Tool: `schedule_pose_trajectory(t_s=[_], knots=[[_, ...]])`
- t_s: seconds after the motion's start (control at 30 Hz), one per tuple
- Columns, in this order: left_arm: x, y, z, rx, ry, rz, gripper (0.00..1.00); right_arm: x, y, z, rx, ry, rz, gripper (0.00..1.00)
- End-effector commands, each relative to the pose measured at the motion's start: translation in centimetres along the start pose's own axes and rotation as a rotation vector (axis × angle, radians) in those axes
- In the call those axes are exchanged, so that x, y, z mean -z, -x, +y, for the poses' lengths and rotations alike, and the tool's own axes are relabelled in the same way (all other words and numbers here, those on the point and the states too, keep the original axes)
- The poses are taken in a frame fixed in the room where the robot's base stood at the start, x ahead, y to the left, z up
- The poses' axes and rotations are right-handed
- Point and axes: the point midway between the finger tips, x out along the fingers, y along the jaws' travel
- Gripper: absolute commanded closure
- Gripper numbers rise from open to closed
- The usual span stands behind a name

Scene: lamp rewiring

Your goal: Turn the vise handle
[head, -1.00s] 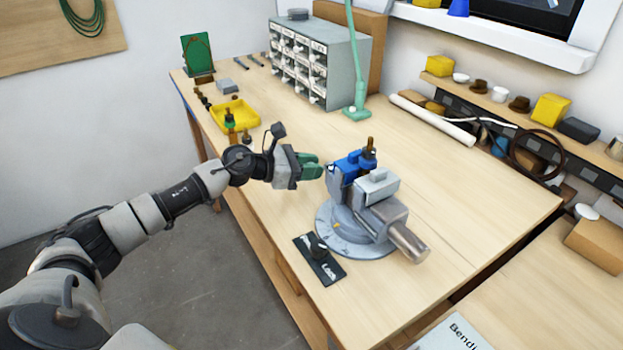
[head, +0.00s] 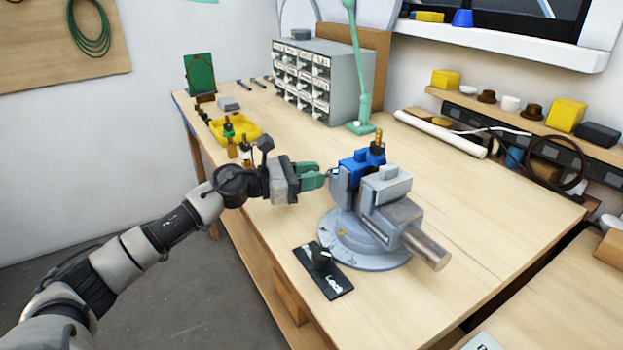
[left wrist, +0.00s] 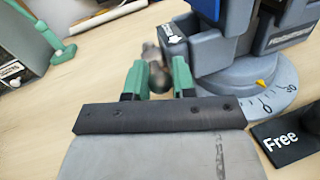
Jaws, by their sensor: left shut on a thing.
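The grey bench vise (head: 388,192) stands on a round base with a dial near the table's front edge. Its blue jaw part (head: 358,168) holds a small brass-topped piece (head: 377,142) upright. My left gripper (head: 326,177), with green fingers, reaches the vise's left side. In the left wrist view, the gripper (left wrist: 158,78) is shut on the vise handle, whose rounded grey metal end (left wrist: 158,80) shows between the fingers. The rest of the handle is mostly hidden. My right gripper is not in view.
A black plate with a knob (head: 322,270) lies in front of the vise base; "Free" shows on it in the left wrist view (left wrist: 290,138). A yellow tray (head: 243,130), a drawer cabinet (head: 325,85) and a green lamp (head: 362,100) stand behind. The table right of the vise is clear.

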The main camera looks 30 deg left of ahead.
Motion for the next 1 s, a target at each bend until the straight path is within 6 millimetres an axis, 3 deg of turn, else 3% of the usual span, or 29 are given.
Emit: schedule_pose_trajectory(t_s=[0.07, 0.1, 0.27, 0.63, 1.0], knots=[[-0.1, 0.0, 0.1, -0.002, -0.001, -0.002, 1.0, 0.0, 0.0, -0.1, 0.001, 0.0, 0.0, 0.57], [-0.1, 0.0, 0.1, -0.002, -0.001, -0.002, 0.72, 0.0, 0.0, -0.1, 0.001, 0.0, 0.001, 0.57], [-0.1, 0.0, 0.1, -0.002, 0.0, -0.001, 0.5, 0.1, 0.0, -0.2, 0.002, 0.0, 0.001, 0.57], [0.2, 0.8, 0.1, -0.002, 0.0, 0.002, 0.5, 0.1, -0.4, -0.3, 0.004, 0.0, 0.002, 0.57], [0.6, 7.1, 0.0, -0.003, 0.003, 0.005, 0.5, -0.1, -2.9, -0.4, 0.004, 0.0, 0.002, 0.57]])
